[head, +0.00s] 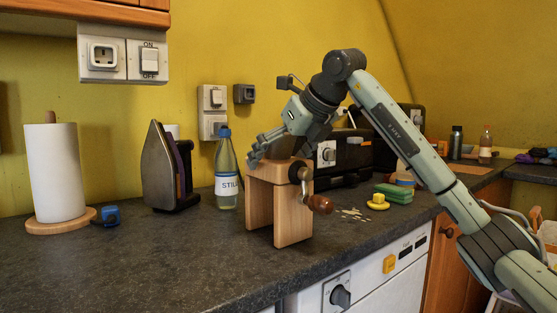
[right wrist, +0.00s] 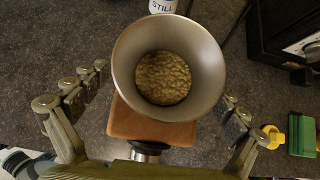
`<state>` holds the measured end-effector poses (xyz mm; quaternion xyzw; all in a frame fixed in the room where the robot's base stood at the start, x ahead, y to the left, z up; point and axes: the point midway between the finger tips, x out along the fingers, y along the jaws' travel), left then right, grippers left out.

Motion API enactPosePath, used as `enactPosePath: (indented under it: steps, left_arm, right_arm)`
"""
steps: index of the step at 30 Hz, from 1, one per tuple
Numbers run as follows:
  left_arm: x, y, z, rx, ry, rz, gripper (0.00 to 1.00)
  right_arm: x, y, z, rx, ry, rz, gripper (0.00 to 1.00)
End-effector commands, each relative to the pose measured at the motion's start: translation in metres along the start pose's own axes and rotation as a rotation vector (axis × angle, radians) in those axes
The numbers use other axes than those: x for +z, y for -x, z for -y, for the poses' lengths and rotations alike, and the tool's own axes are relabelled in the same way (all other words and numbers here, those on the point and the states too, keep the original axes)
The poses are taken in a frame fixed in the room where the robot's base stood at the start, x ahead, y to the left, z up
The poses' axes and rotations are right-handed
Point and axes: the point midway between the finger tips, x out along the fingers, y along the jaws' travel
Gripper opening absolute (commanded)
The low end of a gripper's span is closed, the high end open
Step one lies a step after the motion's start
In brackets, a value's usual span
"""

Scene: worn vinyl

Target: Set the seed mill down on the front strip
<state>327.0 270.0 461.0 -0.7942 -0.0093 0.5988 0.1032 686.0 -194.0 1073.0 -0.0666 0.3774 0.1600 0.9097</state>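The seed mill (head: 292,218) is a wooden, two-legged block with a side crank and a brown knob. It stands upright on the dark worktop, towards the front edge. In the right wrist view its metal hopper (right wrist: 207,75) holds pale seeds, above the wooden top (right wrist: 150,128). My right gripper (head: 262,152) is over the top of the mill. In the right wrist view its fingers (right wrist: 165,98) are spread on both sides of the hopper, with gaps visible. The hopper is mostly hidden in the head view. No marked front strip is distinguishable. My left gripper is not in view.
A water bottle (head: 227,180), an iron (head: 160,170) and a paper roll (head: 54,172) stand left of the mill. Scattered flakes (head: 355,214), a yellow knobbed piece (head: 378,202) and a green sponge (head: 394,193) lie to its right. The worktop (head: 150,255) front left is clear.

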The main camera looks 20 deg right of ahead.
Motion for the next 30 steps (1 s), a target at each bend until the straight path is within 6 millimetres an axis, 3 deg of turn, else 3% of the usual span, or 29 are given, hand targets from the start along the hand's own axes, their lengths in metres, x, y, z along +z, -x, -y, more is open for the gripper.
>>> enactPosePath:
  steps: [11,24,30]
  left_arm:
    - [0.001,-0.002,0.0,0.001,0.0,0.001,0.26]
    - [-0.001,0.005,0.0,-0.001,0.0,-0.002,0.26]
    - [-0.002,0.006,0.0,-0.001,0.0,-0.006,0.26]
  right_arm:
    - [0.002,0.011,0.0,-0.001,0.0,0.003,0.98]
    - [0.002,0.099,0.001,-0.002,-0.001,0.004,0.98]
    - [0.002,0.119,0.0,-0.001,0.0,0.002,0.98]
